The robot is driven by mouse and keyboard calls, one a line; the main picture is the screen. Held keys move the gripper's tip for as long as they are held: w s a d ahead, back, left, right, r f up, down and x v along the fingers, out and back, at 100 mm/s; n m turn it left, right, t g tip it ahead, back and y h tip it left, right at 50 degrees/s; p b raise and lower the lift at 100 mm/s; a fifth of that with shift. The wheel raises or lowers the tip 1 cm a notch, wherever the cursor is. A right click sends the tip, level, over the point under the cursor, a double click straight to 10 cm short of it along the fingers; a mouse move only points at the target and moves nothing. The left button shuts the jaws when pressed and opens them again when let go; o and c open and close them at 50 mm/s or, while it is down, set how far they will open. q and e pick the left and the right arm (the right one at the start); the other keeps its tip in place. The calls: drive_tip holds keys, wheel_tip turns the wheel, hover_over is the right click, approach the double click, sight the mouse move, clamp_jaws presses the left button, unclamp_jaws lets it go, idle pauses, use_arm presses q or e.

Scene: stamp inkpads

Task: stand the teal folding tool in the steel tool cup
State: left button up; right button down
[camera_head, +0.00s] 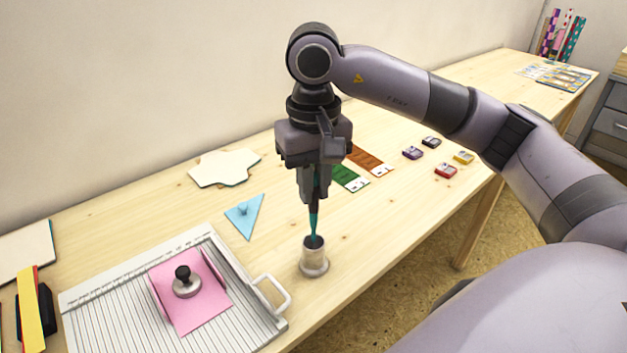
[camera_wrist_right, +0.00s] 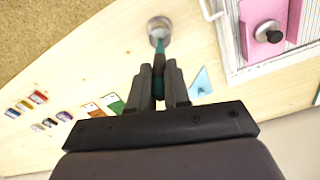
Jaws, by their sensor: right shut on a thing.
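The teal folding tool (camera_head: 314,222) hangs upright in my right gripper (camera_head: 314,196), which is shut on its upper part. Its lower end is at the mouth of the steel tool cup (camera_head: 314,258) in the head view; I cannot tell whether the tip is inside or just above the rim. The right wrist view also shows the tool (camera_wrist_right: 160,46) between the fingers of the gripper (camera_wrist_right: 159,98), its far end overlapping the cup (camera_wrist_right: 159,24). The cup stands upright near the table's front edge. My left gripper is not in view.
A white scoring board (camera_head: 120,310) with pink card (camera_head: 205,308) and a knobbed weight (camera_head: 187,284) lies left of the cup, its handle (camera_head: 280,291) close by. A blue triangle (camera_head: 246,222) lies behind. Several inkpads (camera_head: 445,170) sit farther right. The table between is clear.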

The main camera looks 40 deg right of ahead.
sight(313, 220)
drive_tip(key=shift+f+b, duration=1.1)
drive_tip(key=shift+f, duration=0.45)
drive_tip(key=shift+f+b, duration=0.4)
drive_tip(key=shift+f, duration=0.1)
drive_tip(key=c, duration=1)
unclamp_jaws()
drive_tip(key=shift+r+p, duration=0.65)
drive_tip(key=shift+r, duration=2.95)
